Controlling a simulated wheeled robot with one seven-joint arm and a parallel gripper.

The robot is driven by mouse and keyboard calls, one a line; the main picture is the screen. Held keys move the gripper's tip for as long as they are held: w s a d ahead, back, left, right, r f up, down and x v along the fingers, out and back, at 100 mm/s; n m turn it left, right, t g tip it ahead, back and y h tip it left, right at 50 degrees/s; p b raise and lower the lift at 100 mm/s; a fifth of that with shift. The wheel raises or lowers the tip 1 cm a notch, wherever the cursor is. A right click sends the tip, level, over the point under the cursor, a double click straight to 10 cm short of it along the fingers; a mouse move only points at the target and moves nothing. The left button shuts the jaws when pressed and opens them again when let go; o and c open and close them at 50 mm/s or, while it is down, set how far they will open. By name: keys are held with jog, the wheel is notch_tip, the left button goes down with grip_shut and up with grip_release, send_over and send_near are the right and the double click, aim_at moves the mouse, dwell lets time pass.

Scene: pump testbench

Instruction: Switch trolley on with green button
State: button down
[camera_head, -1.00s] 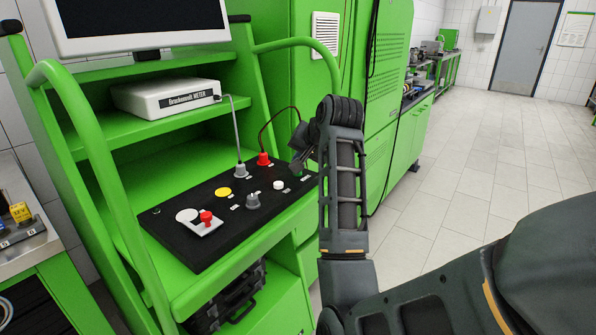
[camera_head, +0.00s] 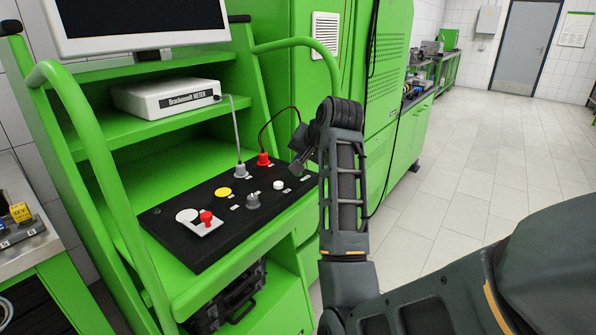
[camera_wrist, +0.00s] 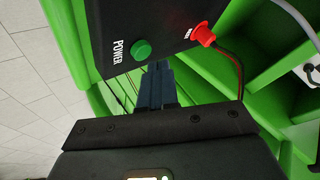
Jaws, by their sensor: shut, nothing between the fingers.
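The green button (camera_wrist: 140,49) sits on the black control panel (camera_wrist: 113,25) next to the word POWER in the wrist view. In the head view I cannot make the button out; my gripper is in front of the panel's right end. My gripper (camera_wrist: 158,66) is shut and empty. In the wrist view its fingertips appear just below and right of the button; I cannot tell whether they touch it. In the head view my gripper (camera_head: 296,167) is over the right end of the panel (camera_head: 190,245). The green trolley (camera_head: 90,150) carries this panel.
A red plug (camera_head: 263,159) with a cable stands close to my gripper. A grey plug (camera_head: 240,170), a yellow button (camera_head: 223,192), a grey knob (camera_head: 253,201) and a red button (camera_head: 206,217) are also on the panel. A green rail curves above. The floor to the right is clear.

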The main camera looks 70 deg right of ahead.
jog(key=shift+f, duration=0.25)
jog(key=shift+f, duration=0.4)
dwell(0.6)
jog(key=shift+r, duration=0.15)
jog(key=shift+r+p, duration=0.7)
jog(key=shift+p, duration=0.3)
jog(key=shift+r, duration=0.1)
notch_tip(320, 180, up, 4)
jog(key=p, duration=0.4)
jog(key=shift+p, duration=0.3)
jog(key=shift+r+p, duration=0.4)
jog(key=shift+r, duration=0.5)
dwell(1.2)
